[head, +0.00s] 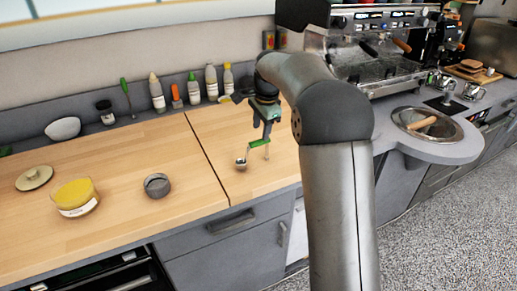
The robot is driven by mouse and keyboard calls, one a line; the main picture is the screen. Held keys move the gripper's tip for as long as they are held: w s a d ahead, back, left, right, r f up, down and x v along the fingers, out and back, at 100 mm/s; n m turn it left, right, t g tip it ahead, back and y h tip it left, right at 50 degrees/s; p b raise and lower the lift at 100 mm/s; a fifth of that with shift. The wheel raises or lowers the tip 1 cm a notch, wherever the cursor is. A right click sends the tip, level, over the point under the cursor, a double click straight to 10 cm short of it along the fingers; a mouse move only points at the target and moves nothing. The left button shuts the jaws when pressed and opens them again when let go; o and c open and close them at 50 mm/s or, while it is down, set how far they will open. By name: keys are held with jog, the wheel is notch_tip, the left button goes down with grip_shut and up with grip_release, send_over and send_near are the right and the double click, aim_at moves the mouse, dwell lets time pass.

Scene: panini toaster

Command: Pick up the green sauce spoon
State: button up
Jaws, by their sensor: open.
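A spoon with a green handle (258,143) and a small round metal bowl (241,164) is at the right part of the wooden counter, just below my gripper. My gripper (265,134) points down over the handle, open. The fingertips are very small in this view, so I cannot tell whether they straddle or touch the handle. Another green-handled utensil (124,87) stands upright at the back left by the wall.
The wooden counter (110,170) holds a yellow-filled tub (75,197), a round lid (34,177) and a small metal cup (157,185). Several bottles (211,82) line the back. A coffee machine (375,50) and sink (426,123) are at the right.

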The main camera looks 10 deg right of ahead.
aim_at(259, 140)
jog(key=shift+w+a+f+p, duration=0.1)
jog(key=shift+w+f+p, duration=0.1)
jog(key=shift+f, duration=0.9)
jog(key=shift+w+a+f+p, duration=0.15)
jog(key=shift+f+p, duration=0.1)
jog(key=shift+f, duration=0.85)
jog(key=shift+w+a+f+p, duration=0.1)
jog(key=shift+f+p, duration=0.1)
jog(key=shift+f, duration=0.9)
grip_shut()
